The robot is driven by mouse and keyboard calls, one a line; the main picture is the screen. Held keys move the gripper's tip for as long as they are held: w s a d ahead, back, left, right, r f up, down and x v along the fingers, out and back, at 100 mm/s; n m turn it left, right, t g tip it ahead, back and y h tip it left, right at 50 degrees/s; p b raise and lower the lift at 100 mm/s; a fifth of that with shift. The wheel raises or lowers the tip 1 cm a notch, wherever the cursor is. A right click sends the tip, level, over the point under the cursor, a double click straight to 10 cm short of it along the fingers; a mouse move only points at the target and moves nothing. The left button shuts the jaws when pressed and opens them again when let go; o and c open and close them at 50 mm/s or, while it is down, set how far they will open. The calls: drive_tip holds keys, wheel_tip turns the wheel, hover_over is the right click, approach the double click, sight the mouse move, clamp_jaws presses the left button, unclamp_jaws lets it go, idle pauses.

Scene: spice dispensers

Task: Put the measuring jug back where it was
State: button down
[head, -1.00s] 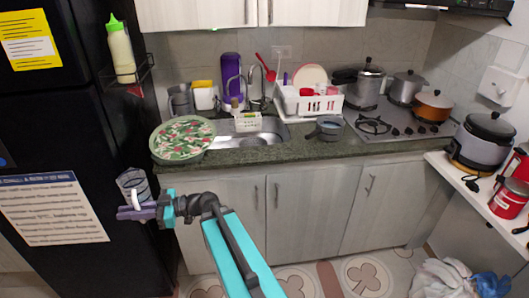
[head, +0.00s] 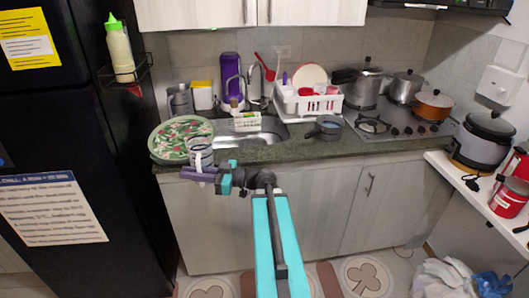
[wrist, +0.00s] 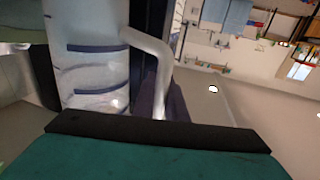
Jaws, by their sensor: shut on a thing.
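The measuring jug (head: 200,152) is clear with dark markings and a pale handle. My gripper (head: 203,173) is shut on it in the head view, holding it roughly upright at the counter's front edge, in front of the round floral tray. In the wrist view the jug (wrist: 90,60) fills the left part, with its handle (wrist: 150,60) curving to the right. Whether the jug's base touches anything is hidden by the gripper.
The green floral tray (head: 165,150) lies on the dark counter (head: 270,153) behind the jug. The sink (head: 250,138) is to the right, with a white sponge basket (head: 247,121) and faucet. The black fridge (head: 60,120) stands at left.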

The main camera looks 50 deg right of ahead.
drive_tip(key=s+d+r+m+t+h, duration=0.1)
drive_tip(key=s+d+r+m+h, duration=0.1)
drive_tip(key=s+d, duration=0.6)
drive_tip(key=s+d+r+m+t+h, duration=0.2)
drive_tip(key=s+d+r+h, duration=0.2)
drive_tip(key=s+d, duration=0.4)
drive_tip(key=d, duration=0.6)
drive_tip(key=shift+s+b, duration=0.2)
drive_tip(key=shift+b, duration=0.15)
